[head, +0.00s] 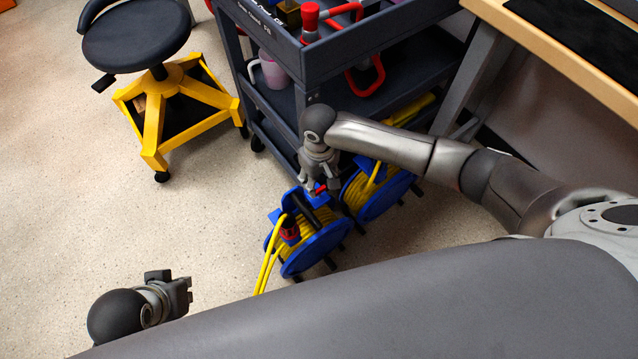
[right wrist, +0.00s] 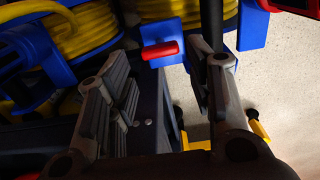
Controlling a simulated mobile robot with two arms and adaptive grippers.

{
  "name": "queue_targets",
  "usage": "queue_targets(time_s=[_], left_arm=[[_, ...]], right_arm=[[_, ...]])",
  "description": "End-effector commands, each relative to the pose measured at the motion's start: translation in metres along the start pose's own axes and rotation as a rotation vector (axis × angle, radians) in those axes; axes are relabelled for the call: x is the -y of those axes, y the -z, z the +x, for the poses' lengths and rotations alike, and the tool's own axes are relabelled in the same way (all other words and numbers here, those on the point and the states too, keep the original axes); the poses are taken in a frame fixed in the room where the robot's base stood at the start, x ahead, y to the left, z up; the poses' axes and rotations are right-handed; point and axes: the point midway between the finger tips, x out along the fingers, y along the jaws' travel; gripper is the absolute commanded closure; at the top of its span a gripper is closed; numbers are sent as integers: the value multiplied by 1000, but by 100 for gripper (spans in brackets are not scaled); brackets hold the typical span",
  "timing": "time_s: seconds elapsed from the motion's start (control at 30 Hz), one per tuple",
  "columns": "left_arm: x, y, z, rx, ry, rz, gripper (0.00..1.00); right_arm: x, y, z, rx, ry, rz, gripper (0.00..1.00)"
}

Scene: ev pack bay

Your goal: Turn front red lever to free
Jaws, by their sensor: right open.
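The red lever (head: 320,188) is small and sits at the top of the front blue cable reel (head: 318,250), which is wound with yellow cable. In the right wrist view the red lever (right wrist: 160,50) points sideways from a dark stub on a blue part. My right gripper (head: 318,184) is right above the reel, at the lever. In the right wrist view its open fingers (right wrist: 166,85) stand wide apart, with the lever seen beyond the gap; contact cannot be made out. My left gripper (head: 180,290) is low at the left, away from the reels; its opening is unclear.
A second blue reel (head: 378,190) stands close behind the front one. A dark cart (head: 285,110) with tools and a mug stands behind my right gripper. A black stool (head: 135,35) with yellow legs is at upper left. The floor (head: 110,220) at left is clear.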

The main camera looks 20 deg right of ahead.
Motion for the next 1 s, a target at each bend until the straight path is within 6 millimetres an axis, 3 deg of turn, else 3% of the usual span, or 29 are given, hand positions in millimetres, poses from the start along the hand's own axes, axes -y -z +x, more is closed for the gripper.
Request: queue_targets(time_s=[0.2,0.4,1.0], left_arm=[[0,0,0,0,0,0,100],[0,0,0,0,0,0,100],[0,0,0,0,0,0,100]], right_arm=[[0,1,-48,-4,0,0,52],[0,1,-73,-3,1,1,52],[0,1,-78,-1,0,1,52]])
